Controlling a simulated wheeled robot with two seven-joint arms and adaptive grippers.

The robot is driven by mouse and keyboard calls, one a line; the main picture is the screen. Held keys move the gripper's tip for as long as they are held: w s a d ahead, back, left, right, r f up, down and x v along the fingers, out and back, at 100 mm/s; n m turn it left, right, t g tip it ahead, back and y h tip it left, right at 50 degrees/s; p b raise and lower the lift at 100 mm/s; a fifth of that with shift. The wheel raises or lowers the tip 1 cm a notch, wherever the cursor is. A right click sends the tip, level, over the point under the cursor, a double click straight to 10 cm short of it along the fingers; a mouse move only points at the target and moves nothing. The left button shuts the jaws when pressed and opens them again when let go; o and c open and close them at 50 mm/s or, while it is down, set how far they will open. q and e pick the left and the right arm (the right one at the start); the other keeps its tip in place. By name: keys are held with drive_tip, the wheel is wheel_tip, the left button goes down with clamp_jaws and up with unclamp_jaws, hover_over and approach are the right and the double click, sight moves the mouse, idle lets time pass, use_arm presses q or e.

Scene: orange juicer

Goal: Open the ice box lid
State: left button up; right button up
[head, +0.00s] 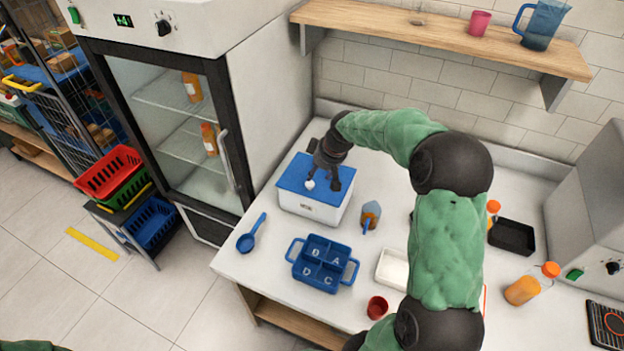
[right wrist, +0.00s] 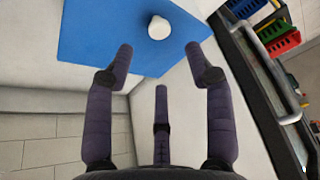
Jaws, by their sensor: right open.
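The ice box (head: 308,207) is a white box on the counter beside the fridge. Its blue lid (head: 292,178) lies flat on top, closed, with a small white knob (head: 310,184). My right gripper (head: 324,180) is over the lid with its fingers spread open and pointing down. In the right wrist view the lid (right wrist: 105,30) and the knob (right wrist: 158,27) show beyond the open fingertips (right wrist: 160,58), and nothing is held. The knob lies ahead of the gap between the fingers. My left gripper is not in view.
A white tray (head: 392,268) and a red cup (head: 377,307) are nearer the front. The fridge (head: 170,120) stands left, the wooden shelf (head: 400,25) above.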

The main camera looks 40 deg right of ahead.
sight(310, 183)
drive_tip(key=b+x, duration=0.1)
drive_tip(key=x, duration=0.7)
drive_tip(key=shift+w+d+f, duration=0.1)
drive_tip(key=shift+f, duration=0.1)
drive_tip(key=shift+c, duration=0.3)
clamp_jaws()
